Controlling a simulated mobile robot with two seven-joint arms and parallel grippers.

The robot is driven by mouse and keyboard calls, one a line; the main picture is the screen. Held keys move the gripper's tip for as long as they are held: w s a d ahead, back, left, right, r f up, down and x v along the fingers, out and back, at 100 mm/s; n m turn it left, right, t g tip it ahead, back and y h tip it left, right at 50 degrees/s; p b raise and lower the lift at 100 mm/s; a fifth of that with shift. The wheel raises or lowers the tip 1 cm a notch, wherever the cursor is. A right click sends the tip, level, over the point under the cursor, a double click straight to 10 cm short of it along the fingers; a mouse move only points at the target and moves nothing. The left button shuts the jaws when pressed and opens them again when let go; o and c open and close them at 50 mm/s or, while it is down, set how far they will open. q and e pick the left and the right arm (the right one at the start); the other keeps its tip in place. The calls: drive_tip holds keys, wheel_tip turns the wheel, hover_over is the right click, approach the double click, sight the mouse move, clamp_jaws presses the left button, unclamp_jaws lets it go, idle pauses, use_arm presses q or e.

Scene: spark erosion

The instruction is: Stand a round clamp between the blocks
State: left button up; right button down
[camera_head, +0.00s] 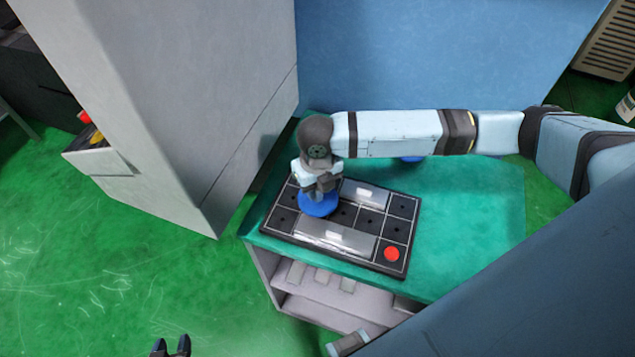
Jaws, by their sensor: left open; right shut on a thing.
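A round blue clamp (317,208) is under my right gripper (319,190), which is shut on it. The clamp is over the left part of a black gridded plate (284,216). I cannot tell whether it touches the plate. One grey block (366,194) lies at the back of the plate, right of the clamp. A second, longer grey block (337,238) lies along the front, just below the clamp in the picture. Another blue thing (411,159) shows partly behind my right arm. My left gripper (171,346) is open and empty at the bottom edge, away from the table.
A red disc (391,254) lies in the plate's front right cell. The green tabletop (470,215) is clear right of the plate. A shelf (325,300) is below it. A tall grey cabinet (190,90) stands at the left, close to the table.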

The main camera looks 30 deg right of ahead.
drive_tip(key=shift+f, duration=0.1)
drive_tip(key=c, duration=0.8)
unclamp_jaws()
wheel_tip(320, 180, up, 10)
drive_tip(key=p, duration=1)
drive_tip(key=shift+r, duration=0.4)
use_arm(q)
wheel_tip(320, 180, up, 9)
drive_tip(key=a, duration=0.1)
drive_tip(key=shift+s+f+n+y, duration=0.2)
drive_tip(key=shift+s+n+y, duration=0.1)
